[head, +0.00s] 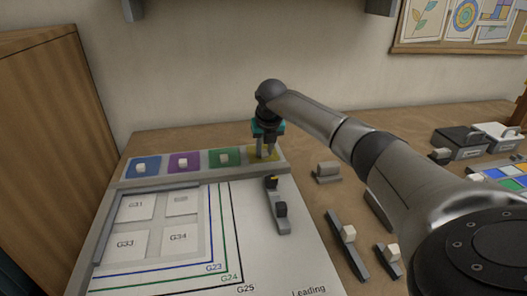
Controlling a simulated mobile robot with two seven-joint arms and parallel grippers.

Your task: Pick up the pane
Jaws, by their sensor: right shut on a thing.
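A row of coloured panes lies in a grey rack (125,180) at the back of the work board. A blue pane (150,172), a purple pane (177,169) and a green pane (214,164) each carry a small pale knob. A yellow pane (256,156) is at the right end of the row. My right gripper (265,154) points down over the yellow pane and is shut on it; its fingers hide the grip point. The yellow pane looks level with the rack; I cannot tell if it is raised. My left gripper is out of view.
White squares marked G31, G33 and G34 (178,238) lie in a grey frame on the board. A grey bar with dark blocks (276,212) lies right of them. Knobbed bars (347,245) and boxes (460,142) stand on the wooden table to the right.

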